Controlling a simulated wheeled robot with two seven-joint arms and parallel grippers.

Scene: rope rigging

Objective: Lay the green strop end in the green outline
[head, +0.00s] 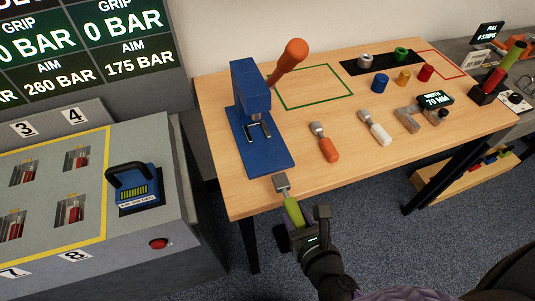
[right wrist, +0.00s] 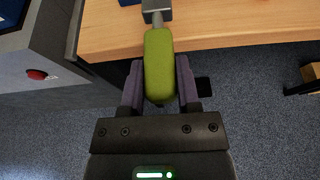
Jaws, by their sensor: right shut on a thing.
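The green strop end (head: 293,212) has a green handle and a flat grey metal tip. My right gripper (head: 304,224) is shut on its green handle. The tip reaches over the table's front edge, close to the blue press; I cannot tell whether it touches the wood. In the right wrist view the green handle (right wrist: 159,65) sits between both fingers, tip pointing away. The green outline (head: 320,101) is a thin empty frame on the tabletop, farther back, right of the press. My left gripper is not in view.
A blue press (head: 252,100) with an orange-knobbed lever stands left of the outline, the lever leaning over its edge. Orange-handled (head: 328,147) and white-handled (head: 378,131) pieces lie in front of the outline.

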